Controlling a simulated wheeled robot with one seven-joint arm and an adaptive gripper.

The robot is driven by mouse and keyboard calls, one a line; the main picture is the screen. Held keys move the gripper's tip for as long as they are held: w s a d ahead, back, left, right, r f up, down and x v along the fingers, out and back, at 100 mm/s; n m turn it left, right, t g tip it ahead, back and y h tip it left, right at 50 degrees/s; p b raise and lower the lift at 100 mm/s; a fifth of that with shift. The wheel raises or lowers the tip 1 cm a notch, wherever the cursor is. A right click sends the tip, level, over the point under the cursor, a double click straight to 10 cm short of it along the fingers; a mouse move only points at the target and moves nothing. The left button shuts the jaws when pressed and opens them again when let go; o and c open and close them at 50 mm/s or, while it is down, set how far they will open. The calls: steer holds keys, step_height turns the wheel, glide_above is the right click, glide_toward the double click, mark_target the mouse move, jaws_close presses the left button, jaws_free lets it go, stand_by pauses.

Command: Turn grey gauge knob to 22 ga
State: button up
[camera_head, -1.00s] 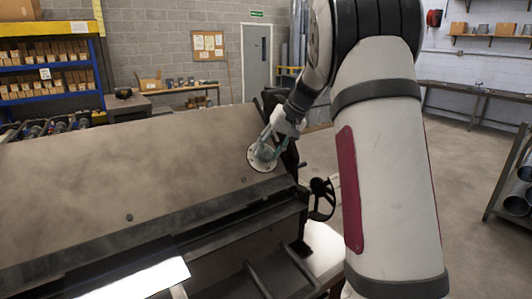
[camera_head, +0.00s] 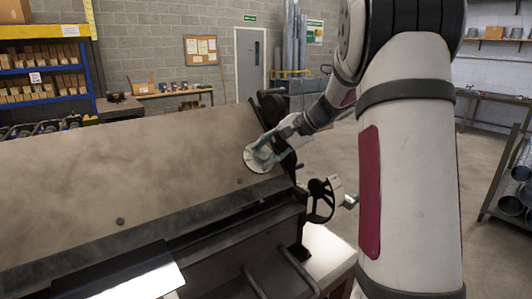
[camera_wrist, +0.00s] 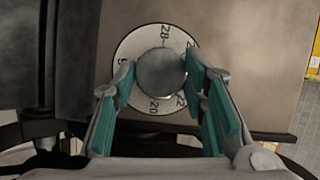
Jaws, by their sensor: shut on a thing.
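The grey gauge knob (camera_wrist: 162,74) is round and sits at the centre of a white dial plate (camera_wrist: 128,48) in the wrist view. A small light mark shows at the knob's lower edge, near the 20. My gripper (camera_wrist: 161,80) has its teal-padded fingers on both sides of the knob, closed on it. In the head view, the dial (camera_head: 256,163) is at the machine's right end, with my gripper (camera_head: 266,146) over it, hiding the knob.
The dial is on the broad brown panel (camera_head: 120,170) of the forming machine. A black handwheel (camera_head: 320,201) stands just right of and below it. A bright metal sheet (camera_head: 135,284) lies at the front. Open floor is to the right, before a pipe rack (camera_head: 510,195).

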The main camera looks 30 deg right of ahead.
steer(key=shift+s+f+m, duration=0.15)
steer(key=shift+f+m, duration=0.2)
steer(key=shift+m, duration=0.25)
steer(key=shift+f+t, duration=0.1)
steer(key=shift+t, duration=0.2)
steer(key=o, duration=1.2)
steer(key=shift+c, duration=0.2)
steer(key=shift+r, duration=0.2)
steer(key=shift+d+r, duration=0.1)
steer(key=shift+r, duration=0.1)
steer(key=v, duration=1.1)
steer(key=shift+s+d, duration=0.2)
steer(key=shift+s, duration=0.1)
